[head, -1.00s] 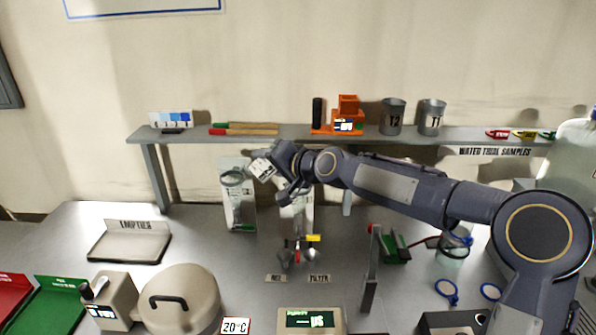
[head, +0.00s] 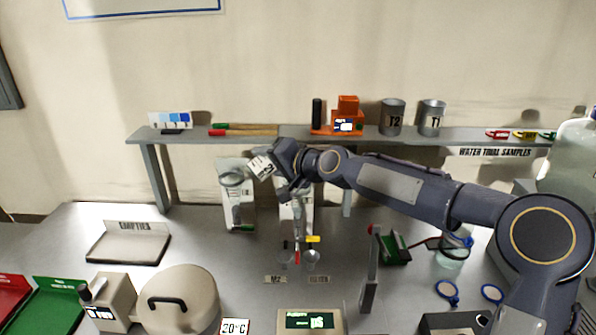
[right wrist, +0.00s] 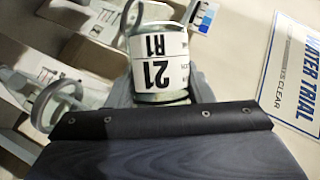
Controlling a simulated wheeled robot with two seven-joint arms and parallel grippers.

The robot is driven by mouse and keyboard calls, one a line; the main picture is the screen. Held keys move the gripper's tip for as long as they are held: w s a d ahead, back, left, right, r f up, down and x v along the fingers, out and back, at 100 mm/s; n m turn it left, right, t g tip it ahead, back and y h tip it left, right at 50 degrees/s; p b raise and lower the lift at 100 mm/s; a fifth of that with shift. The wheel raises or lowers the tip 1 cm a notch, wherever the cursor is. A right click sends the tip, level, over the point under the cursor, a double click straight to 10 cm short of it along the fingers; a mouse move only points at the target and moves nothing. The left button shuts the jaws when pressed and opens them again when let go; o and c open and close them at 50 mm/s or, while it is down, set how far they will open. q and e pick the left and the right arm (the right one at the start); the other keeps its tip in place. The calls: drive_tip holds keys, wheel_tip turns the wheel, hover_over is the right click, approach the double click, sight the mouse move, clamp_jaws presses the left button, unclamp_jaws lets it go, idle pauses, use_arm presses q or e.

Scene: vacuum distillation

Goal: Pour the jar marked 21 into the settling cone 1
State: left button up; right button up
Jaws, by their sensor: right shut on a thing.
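The jar marked 21 (right wrist: 158,65) is a small clear jar with a white label. My right gripper (head: 274,165) is shut on it and holds it tilted in the air, above the bench; it also shows in the head view (head: 261,166). A clear settling cone with a ring-shaped rim (head: 232,179) stands before a pale back panel, just left of and below the jar. A second panel (head: 297,203) stands to the right, partly hidden by my gripper. I cannot read which cone is number 1. Whether liquid leaves the jar cannot be seen. My left gripper is out of view.
A shelf (head: 230,142) behind carries two metal cups (head: 391,118) and an orange device (head: 347,117). The empties tray (head: 128,247) stands at the left. A round beige lidded device (head: 180,300) stands in front. The bench between them is clear.

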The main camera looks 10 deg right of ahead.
drive_tip(key=shift+f+m+y+b, duration=0.25)
drive_tip(key=shift+m+y+b, duration=0.15)
drive_tip(key=shift+m+b, duration=0.45)
idle(1.4)
drive_tip(key=shift+w+d+r+m+y+b, duration=0.1)
drive_tip(key=shift+d+r+m+y+b, duration=0.1)
drive_tip(key=shift+d+m+b, duration=0.3)
drive_tip(key=shift+w+d+r+m+y+b, duration=0.1)
drive_tip(key=shift+d+r+y+b, duration=0.1)
drive_tip(key=shift+b, duration=0.45)
idle(0.8)
drive_tip(key=shift+w+d+r+m+t+y+b, duration=0.15)
drive_tip(key=shift+r+m+t+y+b, duration=0.25)
drive_tip(key=shift+m+b, duration=0.5)
idle(1.4)
